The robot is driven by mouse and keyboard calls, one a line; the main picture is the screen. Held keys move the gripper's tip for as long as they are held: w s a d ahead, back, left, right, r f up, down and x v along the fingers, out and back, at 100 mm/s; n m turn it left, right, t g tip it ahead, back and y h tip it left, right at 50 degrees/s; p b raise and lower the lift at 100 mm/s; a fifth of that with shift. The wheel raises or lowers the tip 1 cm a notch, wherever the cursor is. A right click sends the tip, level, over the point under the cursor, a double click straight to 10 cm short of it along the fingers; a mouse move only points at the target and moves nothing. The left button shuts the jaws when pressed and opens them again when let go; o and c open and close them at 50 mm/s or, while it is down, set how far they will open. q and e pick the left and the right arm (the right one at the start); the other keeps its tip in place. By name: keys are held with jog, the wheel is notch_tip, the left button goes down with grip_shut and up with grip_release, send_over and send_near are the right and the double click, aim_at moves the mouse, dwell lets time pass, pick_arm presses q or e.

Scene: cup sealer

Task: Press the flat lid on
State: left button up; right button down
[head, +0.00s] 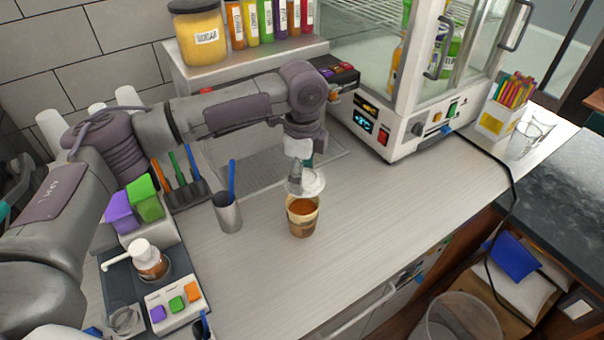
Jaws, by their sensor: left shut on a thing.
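A paper cup (302,220) with an orange-brown drink stands upright on the counter, its top uncovered at the front. A white flat lid (312,184) is tilted just above and behind the cup's rim. I cannot tell whether it touches the rim. My left gripper (297,178) is shut on the lid and reaches down from above, behind the cup. The gripper and lid hide the back part of the cup's rim. My right gripper is not in view.
A metal tumbler (228,212) with a blue stick stands left of the cup. A white display machine (400,130) stands behind right. A pump bottle (150,262) and button box (177,300) are at front left. The counter right of the cup is clear.

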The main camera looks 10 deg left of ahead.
pick_arm(q)
jog(key=shift+f+b, duration=0.35)
jog(key=shift+f, duration=0.2)
jog(key=shift+a+f+b, duration=0.15)
jog(key=shift+f+b, duration=0.15)
jog(key=shift+b, duration=0.1)
jog(key=shift+a+f+b, duration=0.15)
jog(key=shift+f+b, duration=0.8)
jog(key=shift+b, duration=0.3)
jog(key=shift+f, duration=1.05)
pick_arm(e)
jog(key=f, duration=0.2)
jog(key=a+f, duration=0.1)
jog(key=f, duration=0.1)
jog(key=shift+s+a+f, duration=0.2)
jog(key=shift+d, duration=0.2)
pick_arm(q)
jog(key=shift+p, duration=0.7)
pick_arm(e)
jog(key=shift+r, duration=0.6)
